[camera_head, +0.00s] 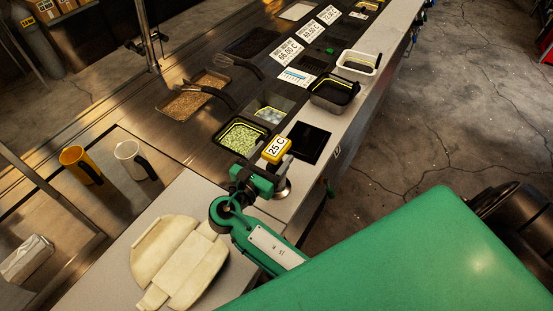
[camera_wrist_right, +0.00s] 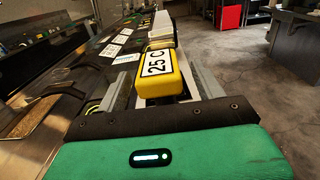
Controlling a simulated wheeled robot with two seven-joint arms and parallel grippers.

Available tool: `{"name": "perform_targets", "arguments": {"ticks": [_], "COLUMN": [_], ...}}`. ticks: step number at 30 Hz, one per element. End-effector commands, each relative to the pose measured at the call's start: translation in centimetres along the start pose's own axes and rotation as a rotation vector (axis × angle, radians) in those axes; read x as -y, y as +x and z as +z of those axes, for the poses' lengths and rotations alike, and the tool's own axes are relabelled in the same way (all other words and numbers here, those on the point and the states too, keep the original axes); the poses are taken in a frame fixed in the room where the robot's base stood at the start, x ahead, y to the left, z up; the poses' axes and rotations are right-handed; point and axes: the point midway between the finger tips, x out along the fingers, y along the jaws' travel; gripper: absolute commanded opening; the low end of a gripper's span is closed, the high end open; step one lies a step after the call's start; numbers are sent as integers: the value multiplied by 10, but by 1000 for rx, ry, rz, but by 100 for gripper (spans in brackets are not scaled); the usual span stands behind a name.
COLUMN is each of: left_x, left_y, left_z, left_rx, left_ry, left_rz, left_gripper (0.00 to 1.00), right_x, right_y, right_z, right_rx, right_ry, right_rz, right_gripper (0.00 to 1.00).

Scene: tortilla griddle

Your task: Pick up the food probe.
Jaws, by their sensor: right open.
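The food probe (camera_head: 275,150) is a yellow block with a white "25 C" label, at the near end of the counter in the head view. It also shows in the right wrist view (camera_wrist_right: 168,78), close ahead of the hand. My right gripper (camera_head: 268,163) is open and right at the probe. In the right wrist view its grey fingers (camera_wrist_right: 159,77) stand on either side of the probe. I cannot tell whether either finger touches it. My left gripper is not in view.
A dark tray of green chopped food (camera_head: 242,137) sits just left of the probe. A flat black panel (camera_head: 310,142) lies to its right. A pale folded object (camera_head: 180,255) lies on the near counter.

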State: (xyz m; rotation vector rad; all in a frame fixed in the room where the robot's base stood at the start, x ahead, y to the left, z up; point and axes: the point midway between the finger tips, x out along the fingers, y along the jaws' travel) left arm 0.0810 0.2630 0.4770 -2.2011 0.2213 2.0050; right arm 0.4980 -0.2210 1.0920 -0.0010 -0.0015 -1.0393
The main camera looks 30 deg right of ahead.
Motion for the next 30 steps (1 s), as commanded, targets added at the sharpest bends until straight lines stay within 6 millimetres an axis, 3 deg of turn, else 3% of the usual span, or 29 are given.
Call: {"name": "perform_targets", "arguments": {"ticks": [1, 6, 13, 20, 30], "left_x": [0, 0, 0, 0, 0], "left_y": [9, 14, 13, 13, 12], "left_z": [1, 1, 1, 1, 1], "left_rx": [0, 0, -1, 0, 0], "left_ry": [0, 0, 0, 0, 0], "left_rz": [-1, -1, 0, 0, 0], "left_gripper": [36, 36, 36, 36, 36], "right_x": [-1, 0, 0, 0, 0], "right_y": [8, 24, 25, 25, 25], "right_z": [-2, -1, 0, 0, 1], "right_rx": [3, 0, -2, -1, -2], "right_ry": [4, 0, -1, -1, -1], "right_rz": [0, 0, 1, 1, 1], "right_gripper": [69, 69, 69, 26, 23]}}
